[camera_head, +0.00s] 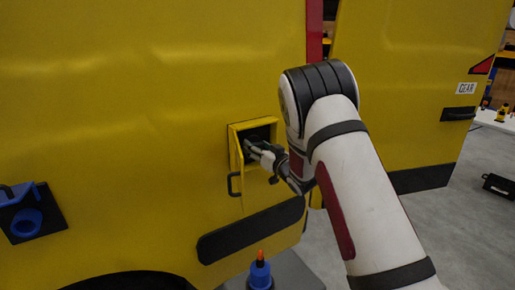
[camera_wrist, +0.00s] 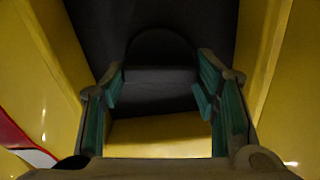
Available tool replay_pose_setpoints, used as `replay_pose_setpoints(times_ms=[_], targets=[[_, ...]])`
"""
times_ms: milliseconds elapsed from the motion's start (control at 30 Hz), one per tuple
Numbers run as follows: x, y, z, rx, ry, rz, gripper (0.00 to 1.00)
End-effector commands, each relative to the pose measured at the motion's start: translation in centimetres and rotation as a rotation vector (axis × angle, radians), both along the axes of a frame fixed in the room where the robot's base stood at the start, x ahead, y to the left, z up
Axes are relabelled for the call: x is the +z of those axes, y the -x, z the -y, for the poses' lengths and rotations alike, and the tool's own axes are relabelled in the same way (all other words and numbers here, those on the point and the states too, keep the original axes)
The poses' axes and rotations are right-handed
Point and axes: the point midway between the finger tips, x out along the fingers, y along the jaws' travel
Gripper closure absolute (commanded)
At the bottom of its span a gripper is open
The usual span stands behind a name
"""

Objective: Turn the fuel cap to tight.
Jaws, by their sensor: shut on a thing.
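In the head view my gripper (camera_head: 254,149) enters the open filler recess (camera_head: 236,127) in the yellow vehicle side. The cap is hidden there by my fingers and shadow. I cannot read any mark showing the cap's turn.
An open yellow flap with a black handle (camera_head: 234,184) hangs at the recess's left. Yellow walls close in on both sides of my gripper. A blue fitting (camera_head: 27,222) sits far left. A blue object with an orange top (camera_head: 260,272) stands below.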

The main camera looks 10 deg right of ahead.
Motion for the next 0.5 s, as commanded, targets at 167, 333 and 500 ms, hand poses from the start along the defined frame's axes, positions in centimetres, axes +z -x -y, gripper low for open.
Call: replay_pose_setpoints(times_ms=[167,333,500], targets=[[0.09,-0.09,0.25,-0.003,-0.147,-0.044,0.73],[0.01,-0.11,0.31,-0.001,-0.299,-0.094,0.73],[-0.01,-0.12,0.41,-0.003,-0.454,-0.144,0.73]])
